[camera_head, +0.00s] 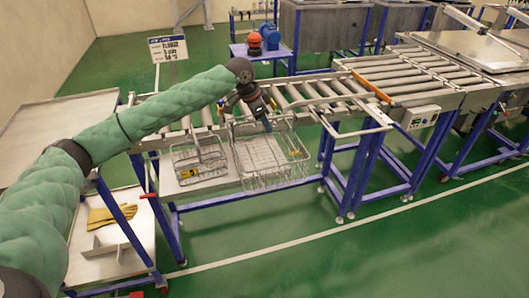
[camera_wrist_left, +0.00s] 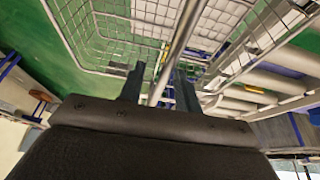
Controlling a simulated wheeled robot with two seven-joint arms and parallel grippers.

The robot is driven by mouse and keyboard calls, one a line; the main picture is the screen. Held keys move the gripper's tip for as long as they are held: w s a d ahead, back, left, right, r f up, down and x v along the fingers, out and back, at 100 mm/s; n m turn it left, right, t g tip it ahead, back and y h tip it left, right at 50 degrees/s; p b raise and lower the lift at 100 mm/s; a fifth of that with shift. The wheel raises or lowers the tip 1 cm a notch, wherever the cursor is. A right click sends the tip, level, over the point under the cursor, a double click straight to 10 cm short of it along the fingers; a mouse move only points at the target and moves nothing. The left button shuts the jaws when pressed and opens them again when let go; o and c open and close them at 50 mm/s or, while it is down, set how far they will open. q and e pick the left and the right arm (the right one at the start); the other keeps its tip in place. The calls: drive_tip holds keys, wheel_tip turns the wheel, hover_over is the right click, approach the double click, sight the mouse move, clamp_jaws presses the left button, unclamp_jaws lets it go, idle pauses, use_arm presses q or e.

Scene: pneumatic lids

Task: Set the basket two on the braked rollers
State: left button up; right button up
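My left gripper (camera_head: 266,122) reaches in from the left, pointing down over the larger wire basket (camera_head: 262,156). In the left wrist view, its two dark fingers (camera_wrist_left: 160,85) stand apart, with a metal bar (camera_wrist_left: 178,48) running between them and gaps showing on both sides. Wire mesh (camera_wrist_left: 120,30) lies beyond. The larger basket is in front of the roller line (camera_head: 320,92) and carries a yellow tag. A smaller wire basket (camera_head: 198,158) with a yellow tag stands to its left. I cannot read which is basket two. The right gripper is not in view.
An orange bar (camera_head: 371,86) crosses the rollers, and more rollers continue to the right. A sign (camera_head: 168,48) stands behind on the left. Yellow gloves (camera_head: 110,216) lie on a low shelf at lower left. Blue legs support the line; the green floor in front is clear.

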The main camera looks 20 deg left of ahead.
use_arm(q)
clamp_jaws()
idle(1.5)
